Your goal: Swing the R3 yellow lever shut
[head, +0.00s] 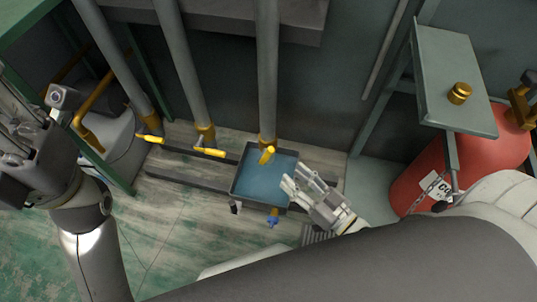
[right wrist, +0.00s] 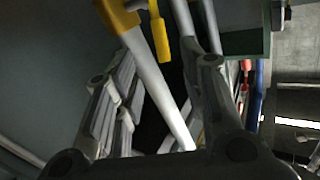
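Three yellow levers sit at the lower ends of three grey pipes in the head view. The left lever (head: 151,138) and middle lever (head: 210,152) point left. The right-hand lever (head: 267,155) hangs downward over a blue tray (head: 234,187). No R3 label is readable. My right gripper (head: 294,176) is above the tray, just below and right of that lever. In the right wrist view its fingers stand apart, with a yellow lever (right wrist: 160,32) ahead, near the gap; contact is not visible. My left gripper (head: 20,115) is at the left edge, away from the levers; its fingertips are unclear.
A red cylinder (head: 450,165) with a chain stands at the right, below a green-grey shelf (head: 450,75) bearing a brass fitting (head: 459,93). A grey tank (head: 125,150) stands at the left behind a green frame. Open floor (head: 175,225) lies in front of the tray.

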